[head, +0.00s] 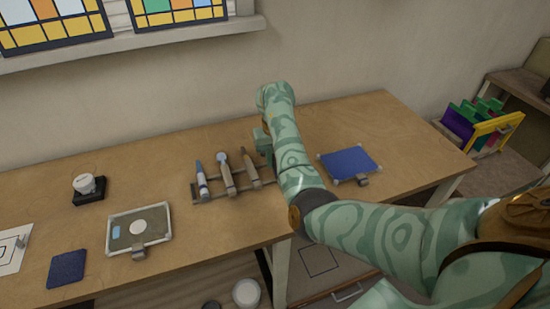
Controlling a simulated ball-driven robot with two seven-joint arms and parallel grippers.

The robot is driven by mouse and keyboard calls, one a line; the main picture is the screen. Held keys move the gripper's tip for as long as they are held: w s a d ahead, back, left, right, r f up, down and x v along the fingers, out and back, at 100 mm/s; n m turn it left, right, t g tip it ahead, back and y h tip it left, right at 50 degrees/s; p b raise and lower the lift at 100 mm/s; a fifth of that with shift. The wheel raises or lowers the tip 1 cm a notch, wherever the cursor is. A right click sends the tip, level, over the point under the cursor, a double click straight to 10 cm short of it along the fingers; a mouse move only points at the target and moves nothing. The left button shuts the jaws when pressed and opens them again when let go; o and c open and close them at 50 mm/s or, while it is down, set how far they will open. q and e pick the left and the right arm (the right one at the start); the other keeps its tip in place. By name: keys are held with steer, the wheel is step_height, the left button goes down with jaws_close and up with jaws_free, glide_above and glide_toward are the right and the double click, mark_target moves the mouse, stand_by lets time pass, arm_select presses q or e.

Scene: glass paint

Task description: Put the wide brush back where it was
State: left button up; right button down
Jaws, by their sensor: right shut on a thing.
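The brush rack (238,192) lies on the wooden table in the head view. A blue-tipped tool (201,178), a round-headed tool (226,172) and a brown-handled tool (251,168) lie side by side across it. My right gripper (266,150) is at the right end of the rack, beside the brown-handled tool. My right forearm covers most of its fingers. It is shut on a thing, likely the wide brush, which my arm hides. I cannot tell whether that thing touches the rack. My left gripper is not in view.
A blue pane (348,163) lies on the table right of my arm. A framed tray (138,229), a white jar on a black block (88,189) and a dark blue pad (66,269) are to the left. Bare table (150,170) lies behind them, along the wall.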

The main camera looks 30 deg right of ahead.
steer(key=shift+f+b, duration=0.35)
steer(key=shift+b, duration=0.05)
stand_by(0.5)
steer(key=c, duration=1.2)
jaws_free()
steer(key=shift+r, duration=0.1)
